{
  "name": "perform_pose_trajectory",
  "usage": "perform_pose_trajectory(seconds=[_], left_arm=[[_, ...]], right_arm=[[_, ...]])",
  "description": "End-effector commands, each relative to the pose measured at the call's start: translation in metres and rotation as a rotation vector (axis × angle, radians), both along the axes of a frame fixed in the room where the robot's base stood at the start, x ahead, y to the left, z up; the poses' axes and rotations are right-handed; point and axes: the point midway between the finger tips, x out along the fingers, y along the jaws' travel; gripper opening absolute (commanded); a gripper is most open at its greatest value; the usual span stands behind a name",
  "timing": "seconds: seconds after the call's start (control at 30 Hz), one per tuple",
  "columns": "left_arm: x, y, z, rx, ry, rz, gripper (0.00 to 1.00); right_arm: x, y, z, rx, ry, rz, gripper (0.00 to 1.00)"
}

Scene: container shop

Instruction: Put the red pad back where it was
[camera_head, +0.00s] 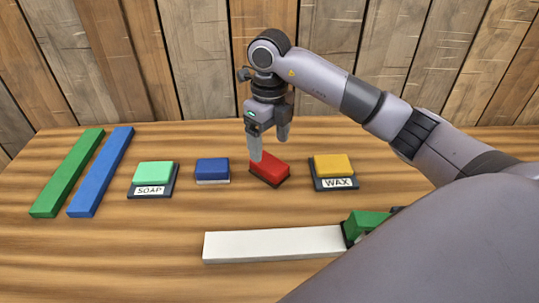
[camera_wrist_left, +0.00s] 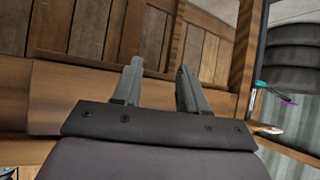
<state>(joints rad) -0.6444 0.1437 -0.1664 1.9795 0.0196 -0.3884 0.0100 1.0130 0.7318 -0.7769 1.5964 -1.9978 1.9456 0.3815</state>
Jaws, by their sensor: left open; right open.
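The red pad (camera_head: 268,170) sits on the wooden table between the blue block and the WAX pad, turned at an angle, with a dark edge beneath it. My right gripper (camera_head: 270,149) is open and points down just above and behind the red pad. One fingertip overlaps the pad's back left corner in the picture; I cannot tell whether it touches. My left gripper (camera_wrist_left: 160,64) shows in the left wrist view, open with nothing between its fingers.
The blue block (camera_head: 212,169) and mint SOAP pad (camera_head: 153,173) stand left. The yellow WAX pad (camera_head: 333,166) on its dark base is right. Green (camera_head: 68,172) and blue bars (camera_head: 101,172) lie far left. A white bar (camera_head: 275,244) and green block (camera_head: 364,223) are in front.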

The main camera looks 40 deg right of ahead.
Motion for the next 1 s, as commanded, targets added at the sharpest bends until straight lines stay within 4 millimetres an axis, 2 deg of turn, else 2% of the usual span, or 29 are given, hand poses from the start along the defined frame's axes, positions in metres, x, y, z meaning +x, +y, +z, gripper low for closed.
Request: perform_pose_trajectory(seconds=[0.03, 0.1, 0.3, 0.5, 1.0], left_arm=[[0.0, 0.0, 0.0, 0.0, 0.0, 0.0, 0.43], [0.0, 0.0, 0.001, 0.001, 0.0, -0.001, 0.43], [0.0, 0.0, 0.006, 0.002, -0.002, -0.002, 0.43], [-0.001, 0.0, 0.005, 0.004, -0.003, -0.002, 0.43], [-0.001, 0.002, 0.003, 0.006, 0.001, 0.001, 0.43]], right_arm=[[0.001, 0.0, 0.014, -0.001, -0.004, 0.0, 0.79], [0.001, 0.0, 0.029, 0.0, -0.003, 0.0, 0.79], [0.0, -0.001, 0.055, -0.001, 0.0, -0.001, 0.79], [0.0, 0.0, 0.062, 0.0, 0.002, -0.001, 0.79], [0.0, 0.0, 0.062, 0.0, 0.002, 0.0, 0.79]])
